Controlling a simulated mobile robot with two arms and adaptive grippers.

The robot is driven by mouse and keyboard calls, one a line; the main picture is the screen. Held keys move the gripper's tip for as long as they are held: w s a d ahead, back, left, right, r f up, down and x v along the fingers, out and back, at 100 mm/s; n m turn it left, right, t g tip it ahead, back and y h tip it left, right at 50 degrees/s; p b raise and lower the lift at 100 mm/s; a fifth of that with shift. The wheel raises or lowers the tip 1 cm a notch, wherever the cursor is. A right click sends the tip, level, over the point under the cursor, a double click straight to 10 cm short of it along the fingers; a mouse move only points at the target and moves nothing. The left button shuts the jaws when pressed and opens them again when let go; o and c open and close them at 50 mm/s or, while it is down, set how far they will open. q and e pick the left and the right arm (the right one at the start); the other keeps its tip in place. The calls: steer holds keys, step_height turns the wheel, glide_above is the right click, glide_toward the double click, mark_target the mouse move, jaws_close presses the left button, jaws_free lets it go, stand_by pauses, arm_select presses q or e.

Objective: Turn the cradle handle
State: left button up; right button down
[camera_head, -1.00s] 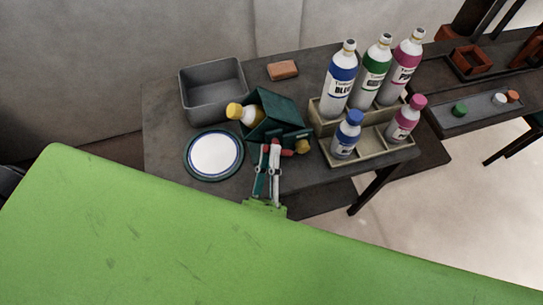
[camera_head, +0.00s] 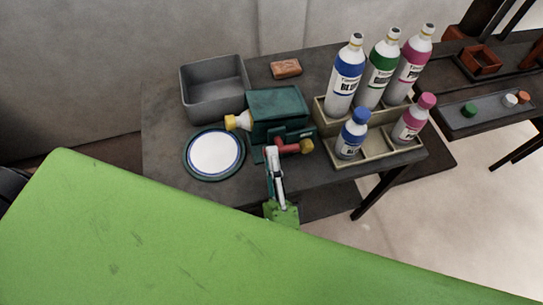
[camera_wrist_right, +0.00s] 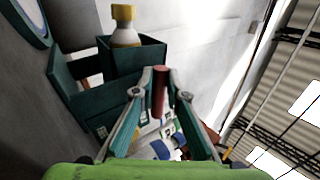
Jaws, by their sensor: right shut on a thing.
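The teal cradle (camera_head: 277,103) stands on the dark table and holds a bottle whose yellow cap (camera_head: 231,123) points left in the head view. In the right wrist view, the cradle (camera_wrist_right: 143,56) holds the white bottle (camera_wrist_right: 124,33) with its yellow cap. The red handle (camera_head: 287,149) is at the cradle's near side, with a brownish-yellow end (camera_head: 306,146) on its right. My right gripper (camera_head: 272,152) is shut on the handle. In the right wrist view the red handle (camera_wrist_right: 160,92) stands between the fingertips. My left gripper is not in view.
A blue-rimmed white plate (camera_head: 213,153) and a grey bin (camera_head: 214,88) are left of the cradle. A beige rack (camera_head: 372,153) with several bottles is close on its right. A brown block (camera_head: 286,68) lies behind. My green body covers the foreground.

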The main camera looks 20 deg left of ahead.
stand_by(0.3)
steer(key=c, duration=2)
jaws_free()
steer(key=v, duration=1.2)
